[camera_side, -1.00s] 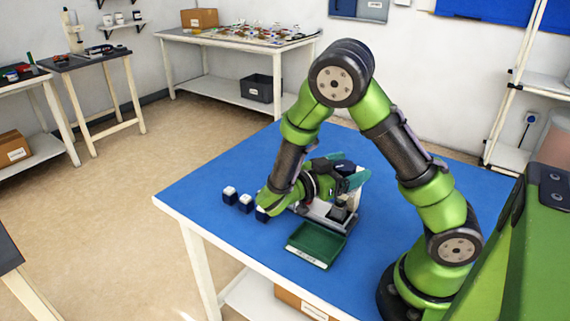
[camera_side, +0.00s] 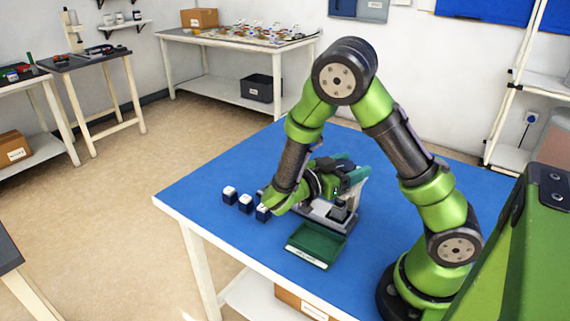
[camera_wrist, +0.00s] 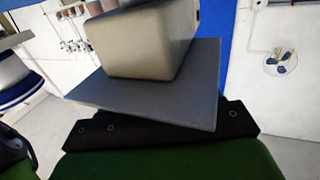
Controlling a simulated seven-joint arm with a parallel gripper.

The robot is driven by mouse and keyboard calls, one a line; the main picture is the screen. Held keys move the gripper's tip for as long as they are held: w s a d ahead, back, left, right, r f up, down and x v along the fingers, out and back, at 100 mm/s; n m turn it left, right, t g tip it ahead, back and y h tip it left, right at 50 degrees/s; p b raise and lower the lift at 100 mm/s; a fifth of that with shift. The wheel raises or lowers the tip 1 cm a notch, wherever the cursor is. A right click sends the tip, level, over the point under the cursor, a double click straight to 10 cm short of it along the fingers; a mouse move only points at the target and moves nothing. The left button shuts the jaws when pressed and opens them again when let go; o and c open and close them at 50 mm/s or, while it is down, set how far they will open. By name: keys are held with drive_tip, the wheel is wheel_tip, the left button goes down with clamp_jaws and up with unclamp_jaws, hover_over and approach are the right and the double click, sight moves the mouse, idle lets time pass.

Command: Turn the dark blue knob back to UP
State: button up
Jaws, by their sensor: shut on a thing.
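My gripper (camera_side: 356,174), with teal fingers on a green and black wrist, is at the small grey feeder unit in the middle of the blue table. It reaches in from the left, roughly level, and is shut on the dark blue knob. The knob itself is hidden behind the hand and fingers in the side view, so its pointing direction and any UP mark cannot be read. The feeder's grey base (camera_side: 318,219) shows below the wrist. In the wrist view a tilted grey plate (camera_wrist: 150,95) and a pale box-shaped part (camera_wrist: 150,50) fill the middle; neither fingertips nor knob can be made out.
A green tray (camera_side: 291,246) lies in front of the feeder. Several dark blue blocks with white tops (camera_side: 245,203) stand in a row at the left, the nearest close to my forearm. The blue tabletop (camera_side: 215,170) is clear behind them.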

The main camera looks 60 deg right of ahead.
drive_tip(key=shift+n+t, duration=0.3)
drive_tip(key=shift+w+n+t+h, duration=0.15)
drive_tip(key=shift+n+t, duration=0.7)
drive_tip(key=shift+t, duration=0.55)
drive_tip(key=shift+w+n+t+h, duration=0.1)
drive_tip(key=shift+n+t+h, duration=0.1)
drive_tip(key=shift+n+t, duration=0.95)
drive_tip(key=shift+w+n+t+h, duration=0.15)
drive_tip(key=shift+n+t, duration=0.45)
drive_tip(key=shift+t, duration=1.05)
drive_tip(key=o, duration=1)
drive_tip(key=s+a, duration=0.1)
drive_tip(key=a, duration=1)
drive_tip(key=s+a, duration=0.1)
drive_tip(key=a, duration=0.4)
drive_tip(key=shift+s+a, duration=0.3)
drive_tip(key=shift+a, duration=0.05)
